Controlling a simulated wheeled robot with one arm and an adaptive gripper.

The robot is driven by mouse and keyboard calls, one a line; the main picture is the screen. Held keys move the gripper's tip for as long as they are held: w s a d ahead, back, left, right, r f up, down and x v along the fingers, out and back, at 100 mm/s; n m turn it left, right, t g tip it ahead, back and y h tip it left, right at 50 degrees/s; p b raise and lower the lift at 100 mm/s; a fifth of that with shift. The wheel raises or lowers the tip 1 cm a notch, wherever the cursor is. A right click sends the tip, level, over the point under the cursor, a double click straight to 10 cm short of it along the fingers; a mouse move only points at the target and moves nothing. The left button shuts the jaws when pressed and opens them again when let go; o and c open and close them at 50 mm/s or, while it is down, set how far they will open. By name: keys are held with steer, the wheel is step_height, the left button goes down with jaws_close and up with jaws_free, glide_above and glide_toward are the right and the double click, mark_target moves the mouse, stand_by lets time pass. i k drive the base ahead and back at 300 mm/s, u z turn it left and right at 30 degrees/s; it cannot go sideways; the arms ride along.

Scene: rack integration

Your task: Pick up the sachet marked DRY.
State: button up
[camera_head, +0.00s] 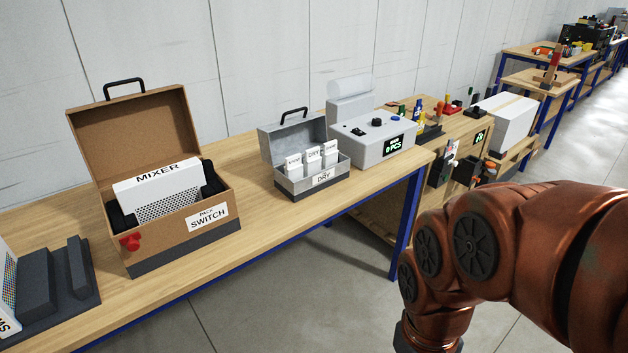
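Several white sachets (312,158) stand upright side by side in a small grey metal box (296,186) on the wooden workbench. The middle sachet shows the word DRY; the print on the others is small and hard to read. The box's lid (291,138) is open and its front label also reads DRY. My arm is at the right of the picture, in front of the bench and apart from the box. My gripper is outside the picture, below the lower edge.
A brown case (185,241) labelled PACK SWITCH holds a white MIXER unit (160,187) left of the sachet box. A grey machine (374,145) with a PCS display stands close to its right. Bare bench top (256,200) lies between case and box.

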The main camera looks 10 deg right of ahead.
mark_target(313, 160)
steer(key=k, duration=0.75)
steer(key=u, duration=1.15)
steer(key=i, duration=1.45)
steer(key=z, duration=0.95)
steer(key=i, duration=0.95)
steer(key=z, duration=0.25)
